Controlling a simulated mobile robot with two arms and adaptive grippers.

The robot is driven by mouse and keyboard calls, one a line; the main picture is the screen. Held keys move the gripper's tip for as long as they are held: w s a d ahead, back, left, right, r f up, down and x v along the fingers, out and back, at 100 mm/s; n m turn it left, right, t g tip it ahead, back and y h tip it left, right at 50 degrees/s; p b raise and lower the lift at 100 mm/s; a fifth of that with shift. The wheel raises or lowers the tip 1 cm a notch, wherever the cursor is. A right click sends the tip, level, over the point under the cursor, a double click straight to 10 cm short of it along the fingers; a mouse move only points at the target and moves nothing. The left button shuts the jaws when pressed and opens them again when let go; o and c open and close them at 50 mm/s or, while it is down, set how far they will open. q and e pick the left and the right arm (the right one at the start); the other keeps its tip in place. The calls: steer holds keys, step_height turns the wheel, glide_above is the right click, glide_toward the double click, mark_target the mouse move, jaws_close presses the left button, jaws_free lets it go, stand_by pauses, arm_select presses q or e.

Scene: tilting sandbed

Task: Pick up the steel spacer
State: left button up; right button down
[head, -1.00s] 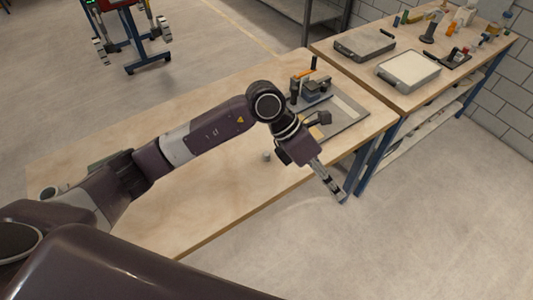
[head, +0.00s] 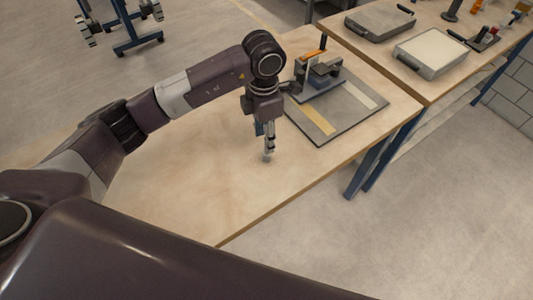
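The steel spacer (head: 266,159) is a tiny grey piece on the wooden bench top, left of and nearer than the dark mat. It is mostly hidden at the fingertips of my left gripper (head: 268,152), and its outline is hard to make out. The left gripper points straight down at it, with the fingertips close to the bench surface. The fingers look close together from this side, and I cannot tell whether they are open or touch the spacer. My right gripper is not in view.
A dark mat (head: 348,113) with a clamp-like fixture (head: 320,74) lies to the right of the gripper on the bench (head: 200,205). A second bench behind holds a grey case (head: 379,25) and a light-topped tray (head: 431,50). The near bench area is clear.

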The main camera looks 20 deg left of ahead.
mark_target(266, 156)
arm_select(q)
steer(key=shift+f, duration=0.5)
steer(key=shift+s+f+p, duration=0.15)
steer(key=shift+f+p, duration=0.15)
steer(key=shift+f, duration=0.05)
steer(key=f, duration=0.1)
steer(key=f+p, duration=0.1)
steer(key=f, duration=0.1)
steer(key=f+p, duration=0.1)
steer(key=shift+d+f, duration=0.25)
steer(key=shift+f, duration=0.45)
steer(key=shift+r, duration=0.1)
jaws_close()
